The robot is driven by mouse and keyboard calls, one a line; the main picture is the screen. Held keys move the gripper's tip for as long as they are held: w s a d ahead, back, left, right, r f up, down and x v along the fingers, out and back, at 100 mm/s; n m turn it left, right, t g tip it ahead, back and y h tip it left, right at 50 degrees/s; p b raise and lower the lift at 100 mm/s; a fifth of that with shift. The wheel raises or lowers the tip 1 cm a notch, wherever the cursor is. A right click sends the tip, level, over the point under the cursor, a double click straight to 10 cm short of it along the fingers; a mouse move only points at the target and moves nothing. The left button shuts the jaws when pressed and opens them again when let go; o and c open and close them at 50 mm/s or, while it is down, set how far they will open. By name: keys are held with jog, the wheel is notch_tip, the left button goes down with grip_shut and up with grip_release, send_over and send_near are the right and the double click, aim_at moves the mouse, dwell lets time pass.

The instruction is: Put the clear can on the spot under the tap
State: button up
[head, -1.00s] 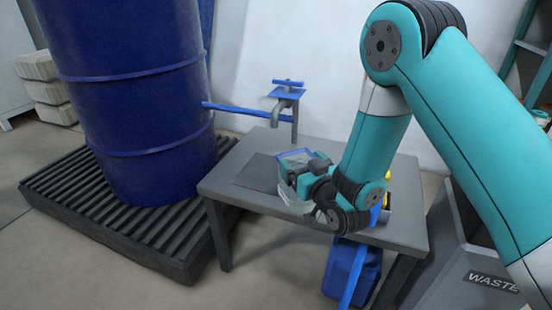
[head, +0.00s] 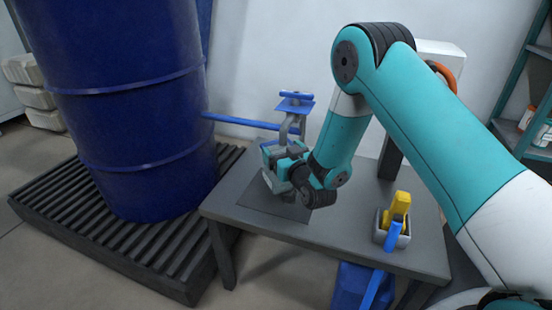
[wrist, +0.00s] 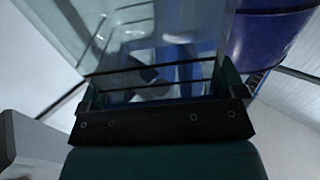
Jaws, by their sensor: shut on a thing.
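My gripper (head: 284,166) is shut on the clear can (head: 270,182), and the gripper hides much of the can in the head view. In the wrist view the see-through wall of the can (wrist: 150,55) fills the space between and beyond the fingers. The tap (head: 293,108), grey with a blue handle, stands at the back of the table just behind and above the gripper. The spot, a dark flat square (head: 270,206) on the table, lies below the can. I cannot tell whether the can touches it.
The grey table (head: 345,235) has free room right of the gripper. A small grey box (head: 391,232) with yellow and blue items sits at its right. A blue pipe (head: 250,122) runs from the tap to the big blue drum (head: 140,110), which stands on a slatted pallet (head: 95,235) at left.

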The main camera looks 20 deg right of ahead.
jog(key=f, duration=0.1)
jog(key=d+f, duration=0.1)
jog(key=shift+s+f+b, duration=0.25)
jog(key=shift+f+b, duration=0.1)
jog(key=shift+b, duration=0.05)
jog(key=shift+a+f, duration=0.1)
jog(key=shift+f, duration=0.05)
jog(key=shift+a, duration=0.25)
jog(key=o, duration=1.7)
